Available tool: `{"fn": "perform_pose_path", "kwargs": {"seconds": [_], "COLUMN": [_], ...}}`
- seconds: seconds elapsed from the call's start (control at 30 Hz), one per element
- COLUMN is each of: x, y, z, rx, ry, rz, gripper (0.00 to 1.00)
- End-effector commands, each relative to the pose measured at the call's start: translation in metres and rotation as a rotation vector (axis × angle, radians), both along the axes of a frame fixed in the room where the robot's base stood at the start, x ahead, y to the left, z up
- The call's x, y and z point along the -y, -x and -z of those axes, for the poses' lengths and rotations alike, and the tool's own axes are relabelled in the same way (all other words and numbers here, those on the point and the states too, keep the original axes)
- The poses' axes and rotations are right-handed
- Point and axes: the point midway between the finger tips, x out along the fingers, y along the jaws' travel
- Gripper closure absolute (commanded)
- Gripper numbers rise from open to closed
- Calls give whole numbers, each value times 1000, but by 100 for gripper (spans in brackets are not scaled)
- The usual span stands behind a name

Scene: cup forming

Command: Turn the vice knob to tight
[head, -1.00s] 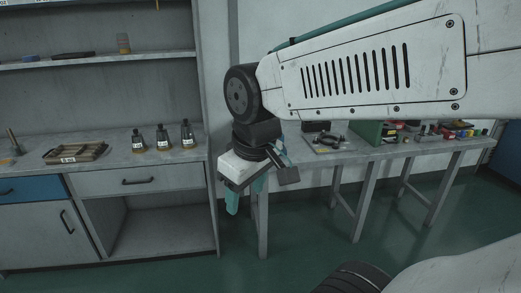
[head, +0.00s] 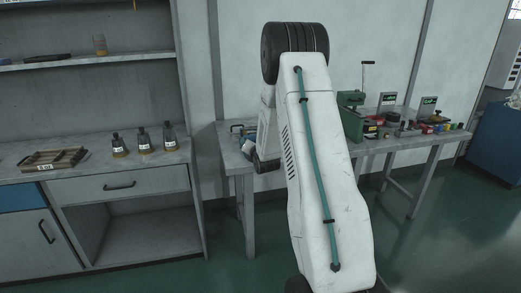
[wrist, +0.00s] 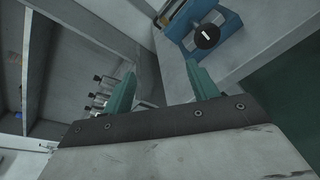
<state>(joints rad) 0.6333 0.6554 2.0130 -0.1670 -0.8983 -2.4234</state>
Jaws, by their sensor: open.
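The vice (wrist: 185,18) is a blue metal body at the top of the wrist view. Its round black knob (wrist: 207,36) faces the camera and carries a short white mark. In the head view a small blue piece (head: 238,128), probably the vice, shows at the left end of the back table, partly behind my arm. My gripper (wrist: 160,70) has two teal fingers spread wide with nothing between them. The knob lies beyond the right fingertip, apart from it. In the head view my arm hides the fingers.
The back table (head: 395,143) holds a green machine (head: 352,118) and several small coloured items at its right. The left workbench (head: 105,165) bears several bottles (head: 143,140) and a wooden tray (head: 52,160). Green floor is open between them.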

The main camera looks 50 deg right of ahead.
Motion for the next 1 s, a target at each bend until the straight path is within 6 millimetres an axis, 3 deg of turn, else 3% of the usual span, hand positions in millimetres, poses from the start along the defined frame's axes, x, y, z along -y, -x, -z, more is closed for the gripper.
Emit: {"fn": "perform_pose_path", "kwargs": {"seconds": [0.03,0.1,0.3,0.47,0.8,1.0], "x": [17,33,57,65,92,99], "y": [5,11,25,18,-27,-39], "z": [20,35,59,62,62,62], "rx": [-6,-8,-14,-13,-14,-14], "ry": [80,199,397,433,430,429], "rz": [1,-1,8,11,10,10], "gripper": [41,41,41,41,41,41]}}
